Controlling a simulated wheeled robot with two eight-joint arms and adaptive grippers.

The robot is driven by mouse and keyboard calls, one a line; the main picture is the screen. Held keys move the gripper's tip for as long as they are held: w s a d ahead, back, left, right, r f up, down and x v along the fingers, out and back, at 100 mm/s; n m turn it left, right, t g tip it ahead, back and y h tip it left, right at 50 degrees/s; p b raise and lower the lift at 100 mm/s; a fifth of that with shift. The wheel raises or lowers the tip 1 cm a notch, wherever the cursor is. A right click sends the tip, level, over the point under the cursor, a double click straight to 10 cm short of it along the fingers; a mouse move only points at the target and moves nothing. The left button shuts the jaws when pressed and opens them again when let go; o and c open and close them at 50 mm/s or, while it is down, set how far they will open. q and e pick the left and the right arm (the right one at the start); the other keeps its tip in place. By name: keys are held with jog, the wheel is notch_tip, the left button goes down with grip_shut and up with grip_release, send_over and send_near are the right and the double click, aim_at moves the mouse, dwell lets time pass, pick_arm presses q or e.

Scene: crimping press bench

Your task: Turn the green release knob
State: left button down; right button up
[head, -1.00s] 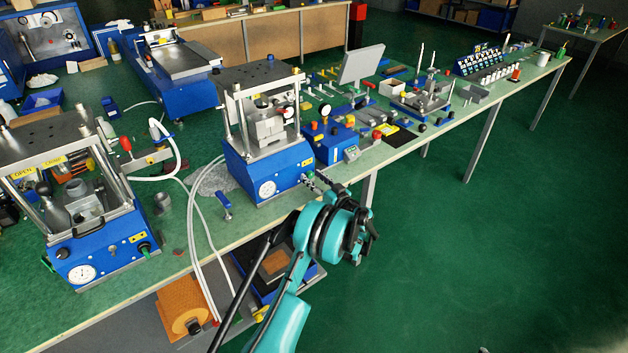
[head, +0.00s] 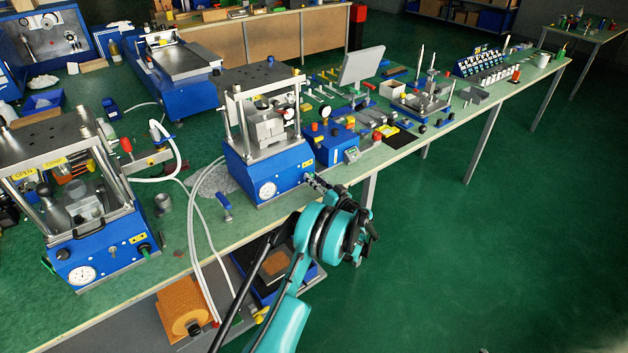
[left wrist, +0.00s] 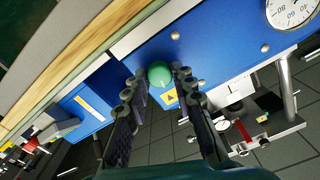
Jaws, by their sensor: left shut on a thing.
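The green release knob (left wrist: 160,73) is a round knob on the blue front panel of the middle press (head: 268,170), at its right end. In the left wrist view it sits between the two dark fingertips of my left gripper (left wrist: 159,77), one on each side, and the gripper is shut on it. In the head view the left gripper (head: 318,184) reaches the lower right corner of the press base, and its fingers mostly hide the knob. My right gripper is not in view.
A pressure gauge (head: 267,190) is on the same panel. A blue box with a red button (head: 332,142) stands close to the right. A similar press (head: 95,245) is at the left.

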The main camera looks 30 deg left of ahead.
pick_arm(q)
jog(key=m, duration=0.4)
jog(key=shift+m, duration=0.3)
jog(key=m, duration=0.3)
jog(key=shift+m, duration=0.3)
jog(key=m, duration=0.3)
jog(key=shift+m, duration=0.3)
jog(key=shift+f+m, duration=0.1)
jog(key=shift+m, duration=1.8)
jog(key=c, duration=1.3)
grip_release()
jog(key=shift+o, duration=0.2)
jog(key=shift+d, duration=0.1)
